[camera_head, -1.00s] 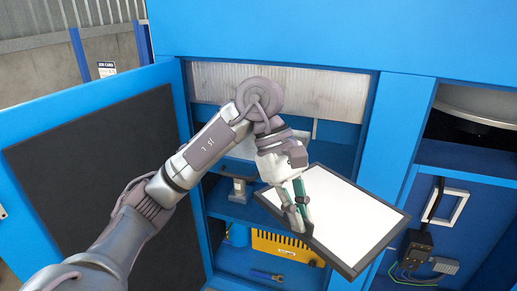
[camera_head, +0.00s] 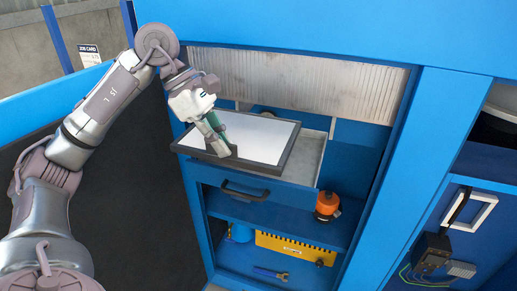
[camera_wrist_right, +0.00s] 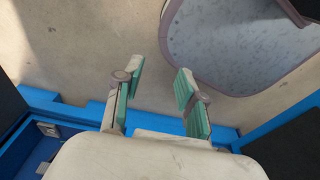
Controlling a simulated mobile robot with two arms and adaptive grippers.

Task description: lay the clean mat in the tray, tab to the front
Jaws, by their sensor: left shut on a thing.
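The clean mat (camera_head: 265,138), a white sheet with a dark border, is in the head view over the pulled-out tray (camera_head: 308,160). The tray is grey inside, with a blue front and a black handle. My left gripper (camera_head: 222,150) is shut on the mat near its left front edge. The mat covers most of the tray; bare grey shows on the right. Whether the mat touches the tray I cannot tell, and I cannot make out the tab. My right gripper (camera_wrist_right: 155,82) is open and empty in the right wrist view, over bare floor.
Below the tray, an orange-and-black item (camera_head: 327,204) stands on a blue shelf. A yellow box (camera_head: 292,248), a blue container (camera_head: 240,233) and a wrench (camera_head: 270,272) sit lower down. The open cabinet door (camera_head: 110,190) is at the left.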

